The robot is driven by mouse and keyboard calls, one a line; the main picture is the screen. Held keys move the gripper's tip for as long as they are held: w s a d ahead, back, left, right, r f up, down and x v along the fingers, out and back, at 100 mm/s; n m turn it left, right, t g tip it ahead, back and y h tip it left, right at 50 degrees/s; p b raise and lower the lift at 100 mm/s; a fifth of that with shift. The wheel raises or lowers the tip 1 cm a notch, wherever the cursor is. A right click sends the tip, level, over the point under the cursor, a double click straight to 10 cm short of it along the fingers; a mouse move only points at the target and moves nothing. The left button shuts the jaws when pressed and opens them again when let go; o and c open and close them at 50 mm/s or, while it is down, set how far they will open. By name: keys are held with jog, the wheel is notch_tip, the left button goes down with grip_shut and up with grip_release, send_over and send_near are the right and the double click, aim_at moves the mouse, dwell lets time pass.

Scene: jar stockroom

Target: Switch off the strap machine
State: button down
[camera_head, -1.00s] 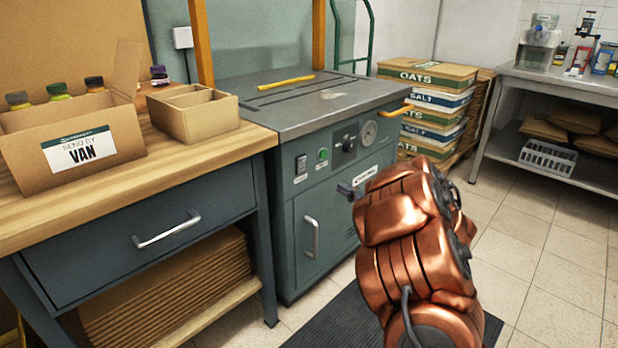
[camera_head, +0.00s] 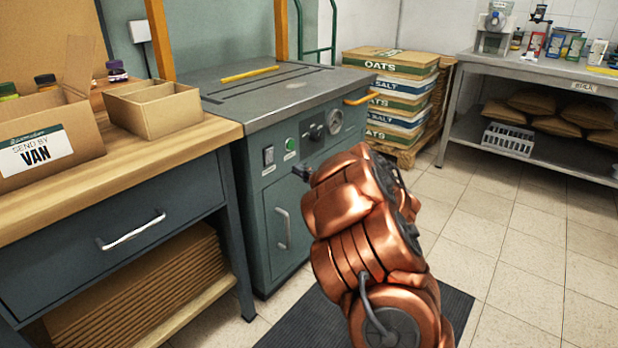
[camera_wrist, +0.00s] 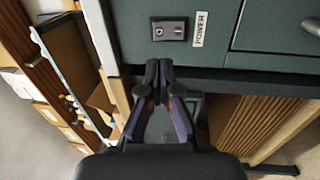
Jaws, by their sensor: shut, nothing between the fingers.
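The strap machine (camera_head: 225,88) is a grey-green cabinet with a flat metal top. Its front carries a power switch (camera_head: 268,156), a green button (camera_head: 290,144), a black knob (camera_head: 316,130) and a round gauge (camera_head: 334,120). In the wrist view, the power switch (camera_wrist: 169,29) is a dark block beside a POWER label (camera_wrist: 199,29); I cannot tell its position. My gripper (camera_wrist: 158,65) is shut and empty, its tips appearing just below the switch in that picture, with no contact visible. In the head view, my gripper (camera_head: 303,172) shows small and dark before the machine's front, right of the switch.
A wooden-topped bench (camera_head: 150,150) with a drawer and cartons adjoins the machine's left.

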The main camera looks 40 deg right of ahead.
aim_at(269, 153)
jog(key=b+x, duration=0.2)
jog(key=x, duration=0.6)
jog(key=shift+w+b, duration=0.2)
jog(key=shift+b, duration=0.2)
jog(key=shift+w+a+r, duration=0.15)
jog(key=shift+w, duration=0.3)
jog(key=shift+w+r+p, duration=0.25)
jog(key=shift+r+p, duration=0.2)
jog(key=shift+p, duration=0.45)
jog(key=shift+f+b, duration=0.3)
jog(key=shift+f, duration=0.05)
jog(key=s+d+r+p, duration=0.2)
jog(key=s+d+p, duration=0.1)
jog(key=s, duration=1)
jog(key=shift+s, duration=0.3)
